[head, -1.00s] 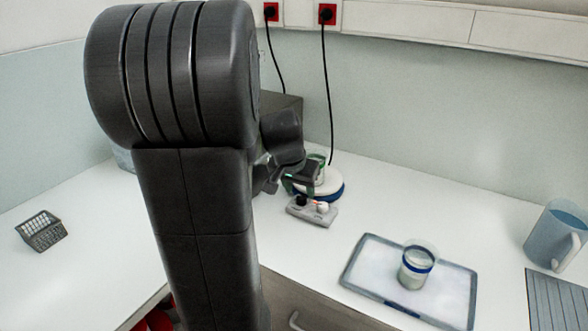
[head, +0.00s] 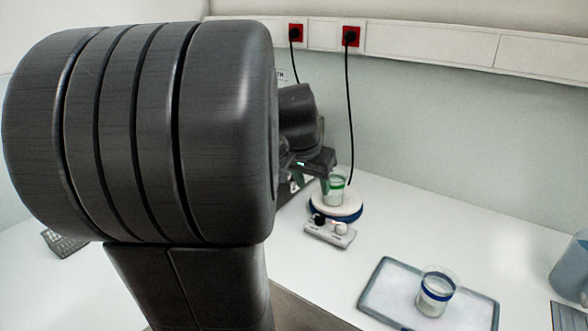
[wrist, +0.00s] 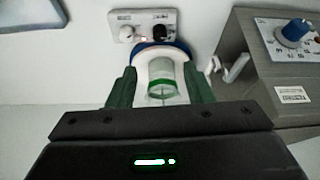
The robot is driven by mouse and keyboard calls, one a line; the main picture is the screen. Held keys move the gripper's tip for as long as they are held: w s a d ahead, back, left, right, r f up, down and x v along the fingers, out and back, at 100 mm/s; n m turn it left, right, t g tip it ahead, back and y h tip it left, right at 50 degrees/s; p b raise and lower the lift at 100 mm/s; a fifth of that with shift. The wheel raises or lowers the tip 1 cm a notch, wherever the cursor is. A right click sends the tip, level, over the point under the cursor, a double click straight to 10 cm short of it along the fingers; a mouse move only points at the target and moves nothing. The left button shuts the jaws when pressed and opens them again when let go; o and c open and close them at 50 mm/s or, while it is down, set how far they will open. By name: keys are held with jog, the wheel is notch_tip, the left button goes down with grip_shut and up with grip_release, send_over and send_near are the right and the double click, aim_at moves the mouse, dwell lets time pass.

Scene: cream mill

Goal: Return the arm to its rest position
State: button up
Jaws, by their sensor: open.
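My arm fills the left half of the head view. My gripper (head: 318,168) is at its far end, beside a glass beaker with a green band (head: 335,186). The beaker stands upright on a round white plate with a blue rim (head: 337,206). In the wrist view my gripper (wrist: 160,75) shows two green fingers spread apart, with the green-banded beaker (wrist: 161,82) appearing between or just beyond them. The fingers look clear of the glass. The exact depth between them and the beaker cannot be told.
A control box with black and white knobs (head: 330,231) sits in front of the plate. A tray (head: 385,287) holds a blue-banded beaker (head: 436,291). A blue jug (head: 572,268) is at the right edge. A grey device with a blue knob (wrist: 270,75) stands close to the gripper.

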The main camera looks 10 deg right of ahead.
aim_at(320, 216)
jog(key=x, duration=1.4)
jog(key=shift+a, duration=0.1)
jog(key=shift+s, duration=0.1)
jog(key=shift+r, duration=0.1)
